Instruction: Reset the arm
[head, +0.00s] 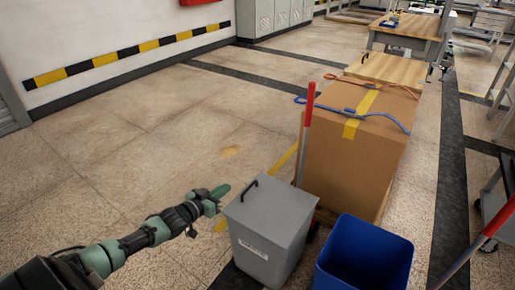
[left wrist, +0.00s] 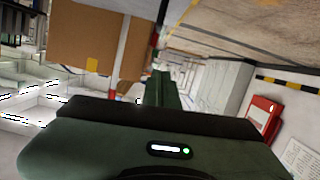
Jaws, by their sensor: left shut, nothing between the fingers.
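My left arm reaches in from the lower left of the head view. Its green and black gripper (head: 222,190) is shut and empty, above the floor just left of the grey lidded bin. In the left wrist view the shut fingers (left wrist: 160,88) point away from the camera with nothing between them. My right gripper is in neither view.
A grey lidded bin (head: 268,232) stands beside the gripper, with a blue open bin (head: 362,258) to its right. Behind them is a large cardboard box (head: 350,160) with straps, also in the left wrist view (left wrist: 95,40). The tiled floor (head: 150,140) at left is clear.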

